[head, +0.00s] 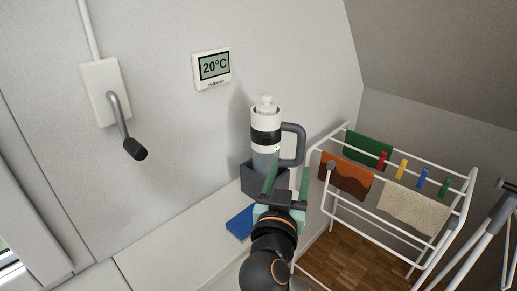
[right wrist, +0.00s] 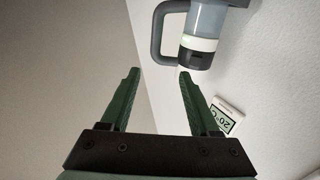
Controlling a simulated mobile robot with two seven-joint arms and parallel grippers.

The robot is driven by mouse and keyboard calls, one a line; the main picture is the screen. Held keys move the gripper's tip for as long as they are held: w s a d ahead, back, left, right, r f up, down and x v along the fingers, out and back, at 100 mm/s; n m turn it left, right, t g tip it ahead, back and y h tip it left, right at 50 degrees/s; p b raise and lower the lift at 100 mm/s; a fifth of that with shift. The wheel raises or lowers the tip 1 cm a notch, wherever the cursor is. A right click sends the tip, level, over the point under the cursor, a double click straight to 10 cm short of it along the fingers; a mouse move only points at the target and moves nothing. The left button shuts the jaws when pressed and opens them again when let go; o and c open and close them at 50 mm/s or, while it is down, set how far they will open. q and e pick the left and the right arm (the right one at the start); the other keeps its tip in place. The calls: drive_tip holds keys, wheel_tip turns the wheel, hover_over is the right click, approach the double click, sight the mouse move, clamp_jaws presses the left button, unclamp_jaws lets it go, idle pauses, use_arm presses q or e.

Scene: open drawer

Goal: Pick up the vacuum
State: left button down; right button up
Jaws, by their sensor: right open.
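The vacuum (head: 265,140) is a handheld one with a white top, a black band, a grey body and a grey loop handle on its right side. It stands upright in a dark grey holder (head: 250,180) by the wall. My right gripper (head: 287,180) is open and empty, in front of the holder and below the handle in the head view. In the right wrist view the vacuum (right wrist: 207,20) shows upside down at the top, beyond the open fingers (right wrist: 158,74), with no contact visible. My arm and fingers hide part of the holder. My left gripper is not in view.
A white ledge (head: 170,245) runs along the wall, with a blue cloth or pad (head: 240,223) on it. A thermostat (head: 212,68) and a lever handle (head: 122,125) are on the wall. A white drying rack (head: 390,215) with cloths and pegs stands close on the right.

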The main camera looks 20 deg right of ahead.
drive_tip(key=p, duration=0.2)
approach(301, 140)
drive_tip(key=x, duration=0.3)
drive_tip(key=shift+m+g, duration=0.3)
drive_tip(key=p+x, duration=0.1)
drive_tip(key=x, duration=0.3)
drive_tip(key=shift+w+d, duration=0.25)
drive_tip(key=shift+w, duration=0.05)
drive_tip(key=shift+w+d, duration=0.25)
drive_tip(key=shift+w, duration=0.15)
clamp_jaws()
drive_tip(key=shift+r, duration=0.15)
